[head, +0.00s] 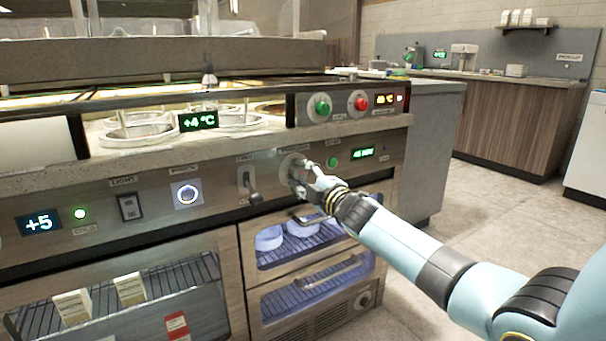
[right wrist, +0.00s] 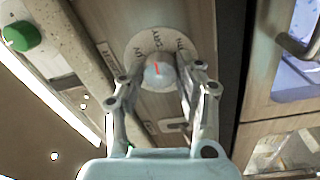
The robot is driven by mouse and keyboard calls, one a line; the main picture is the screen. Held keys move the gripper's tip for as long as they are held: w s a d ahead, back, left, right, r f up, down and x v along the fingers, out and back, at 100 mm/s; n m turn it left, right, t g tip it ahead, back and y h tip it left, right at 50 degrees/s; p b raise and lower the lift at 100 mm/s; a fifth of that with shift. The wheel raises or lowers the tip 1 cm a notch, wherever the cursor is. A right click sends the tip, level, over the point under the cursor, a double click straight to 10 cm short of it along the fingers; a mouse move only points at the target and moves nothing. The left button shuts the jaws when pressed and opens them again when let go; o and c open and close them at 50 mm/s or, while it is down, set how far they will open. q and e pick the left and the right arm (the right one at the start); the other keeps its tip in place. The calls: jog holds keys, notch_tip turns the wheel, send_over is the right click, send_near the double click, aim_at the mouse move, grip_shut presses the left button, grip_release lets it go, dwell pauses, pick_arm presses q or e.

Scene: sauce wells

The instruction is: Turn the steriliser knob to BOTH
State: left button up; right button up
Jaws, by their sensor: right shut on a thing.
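The steriliser knob (right wrist: 160,74) is a round grey knob with a red mark on a pale dial plate (right wrist: 147,42). Small labels stand around the plate, too blurred to read surely. The red mark points roughly toward the middle label. My right gripper (right wrist: 164,82) has a finger on each side of the knob and is shut on it. In the head view the right gripper (head: 304,174) is at the dial plate (head: 288,162) on the counter's front panel and hides most of the knob. My left gripper is not in view.
A lever switch (head: 250,185) is just left of the knob, and a green lamp (head: 332,162) and green display (head: 363,153) are to its right. Above are a green button (head: 322,107) and a red button (head: 361,104). A lit cabinet with a door handle (head: 312,218) lies below.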

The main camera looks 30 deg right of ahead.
jog(key=shift+m, duration=0.5)
jog(key=m+p, duration=0.3)
jog(key=m, duration=0.4)
jog(key=shift+m+h, duration=0.3)
jog(key=shift+m+p, duration=0.3)
jog(key=shift+m, duration=0.1)
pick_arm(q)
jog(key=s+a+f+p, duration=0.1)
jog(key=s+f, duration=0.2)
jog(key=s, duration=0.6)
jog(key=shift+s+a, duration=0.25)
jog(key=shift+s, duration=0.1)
pick_arm(e)
jog(key=shift+a+f+m, duration=0.1)
jog(key=shift+f+m, duration=0.05)
jog(key=shift+m, duration=1.05)
jog(key=shift+s, duration=0.1)
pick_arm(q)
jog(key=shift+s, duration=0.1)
pick_arm(e)
jog(key=o, duration=1.1)
jog(key=shift+o, duration=0.2)
jog(key=s, duration=1.2)
jog(key=shift+f, duration=0.15)
